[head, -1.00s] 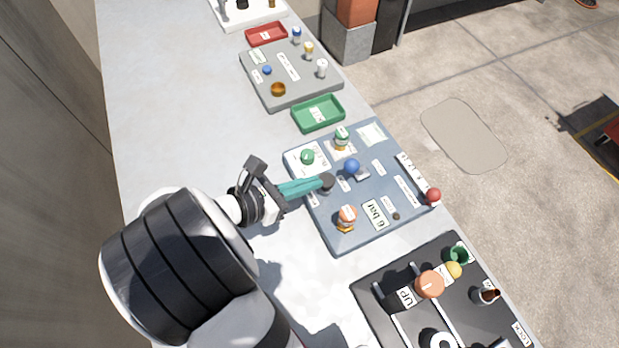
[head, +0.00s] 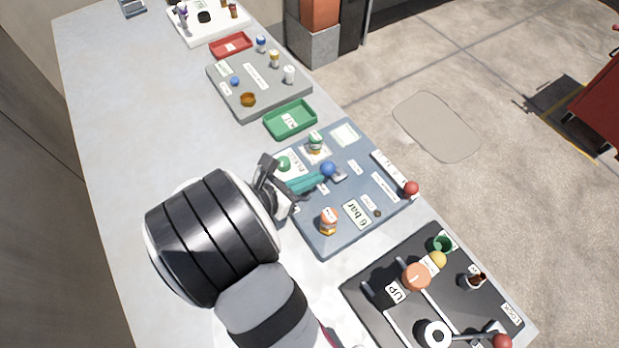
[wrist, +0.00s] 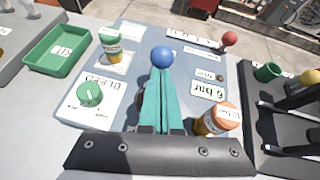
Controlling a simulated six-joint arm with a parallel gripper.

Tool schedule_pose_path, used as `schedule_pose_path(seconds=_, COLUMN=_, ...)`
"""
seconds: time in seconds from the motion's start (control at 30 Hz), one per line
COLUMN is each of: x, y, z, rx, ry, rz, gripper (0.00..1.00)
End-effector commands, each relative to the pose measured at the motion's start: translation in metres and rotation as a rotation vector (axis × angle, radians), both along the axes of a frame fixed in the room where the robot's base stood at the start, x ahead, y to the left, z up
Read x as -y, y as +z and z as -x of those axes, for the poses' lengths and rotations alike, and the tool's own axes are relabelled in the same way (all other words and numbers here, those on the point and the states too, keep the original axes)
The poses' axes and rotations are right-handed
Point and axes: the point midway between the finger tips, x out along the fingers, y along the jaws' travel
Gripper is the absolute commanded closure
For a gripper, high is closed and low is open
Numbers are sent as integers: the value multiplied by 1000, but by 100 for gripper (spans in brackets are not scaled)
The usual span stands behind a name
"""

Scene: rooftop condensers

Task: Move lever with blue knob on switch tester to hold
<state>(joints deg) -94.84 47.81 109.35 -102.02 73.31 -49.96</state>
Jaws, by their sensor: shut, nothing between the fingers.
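The switch tester is a blue-grey panel (head: 340,225) on the bench. Its blue knob (head: 328,169) stands near the panel's middle; it also shows in the wrist view (wrist: 162,57). My gripper (head: 322,181) has teal fingers, shut with nothing between them. In the wrist view the fingertips (wrist: 162,72) end right at the blue knob, overlapping its lower edge; I cannot tell whether they touch it. The lever's stem is mostly hidden behind the fingers in the wrist view. I cannot read a hold label.
Near the knob are a green BLEED knob (wrist: 90,94), a green-topped jar (wrist: 112,46), an orange-topped jar (wrist: 217,119) and a red ball knob (head: 411,188). A green tray (head: 290,119) lies beyond the panel. A black panel (head: 385,300) with levers stands nearer. Bench at left is clear.

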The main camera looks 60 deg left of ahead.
Motion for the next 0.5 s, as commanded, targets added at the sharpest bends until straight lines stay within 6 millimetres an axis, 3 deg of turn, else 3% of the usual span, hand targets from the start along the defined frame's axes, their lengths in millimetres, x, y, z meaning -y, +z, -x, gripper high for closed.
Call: schedule_pose_path(seconds=0.5, x=0, y=10, z=-9, rx=-117, ry=-2, rz=-2, gripper=100)
